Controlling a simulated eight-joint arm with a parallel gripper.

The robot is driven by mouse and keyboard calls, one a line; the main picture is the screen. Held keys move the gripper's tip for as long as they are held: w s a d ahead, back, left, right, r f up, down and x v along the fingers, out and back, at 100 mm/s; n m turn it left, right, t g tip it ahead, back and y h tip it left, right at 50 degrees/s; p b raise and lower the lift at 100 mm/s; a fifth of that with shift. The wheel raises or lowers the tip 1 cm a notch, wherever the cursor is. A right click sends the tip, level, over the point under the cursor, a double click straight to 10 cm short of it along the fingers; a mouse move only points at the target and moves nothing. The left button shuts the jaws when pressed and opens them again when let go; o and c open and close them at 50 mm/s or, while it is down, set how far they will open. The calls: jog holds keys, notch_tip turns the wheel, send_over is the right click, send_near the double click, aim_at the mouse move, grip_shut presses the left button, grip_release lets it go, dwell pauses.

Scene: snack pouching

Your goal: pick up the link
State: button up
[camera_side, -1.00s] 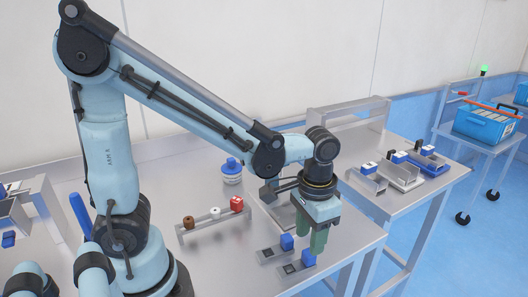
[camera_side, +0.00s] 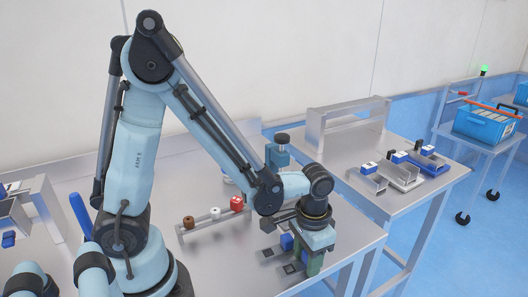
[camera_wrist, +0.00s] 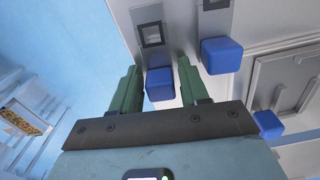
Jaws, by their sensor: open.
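Two flat metal strips, each with a dark square opening and a blue block at one end, lie near the table's front right edge. I take these as the likely links, but cannot tell for sure. The nearer blue block (camera_wrist: 160,85) sits between my green fingers in the wrist view, its strip (camera_wrist: 152,30) running away past the fingertips. My gripper (camera_wrist: 158,66) is open and points down low over it. In the side view my gripper (camera_side: 309,260) hides this block. The other blue block (camera_side: 286,241) stands just beside the gripper; it also shows in the wrist view (camera_wrist: 221,55).
A rack (camera_side: 214,220) with brown, white and red pieces stands left of my gripper. A blue-grey device with a black knob (camera_side: 283,138) is behind it. A third blue block (camera_wrist: 268,124) lies by a metal fixture. A second table (camera_side: 440,185) holds several small trays.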

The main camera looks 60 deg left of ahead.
jog(key=shift+c, duration=0.2)
grip_shut()
jog(key=shift+r, duration=0.15)
jog(key=shift+r, duration=0.55)
jog(key=r, duration=0.2)
jog(key=d+r, duration=0.1)
jog(key=shift+s+r, duration=0.2)
jog(key=shift+s, duration=0.2)
jog(key=s+d+r, duration=0.6)
jog(key=s+d, duration=0.1)
jog(key=shift+s+d, duration=0.15)
jog(key=shift+d, duration=0.1)
jog(key=shift+r, duration=0.1)
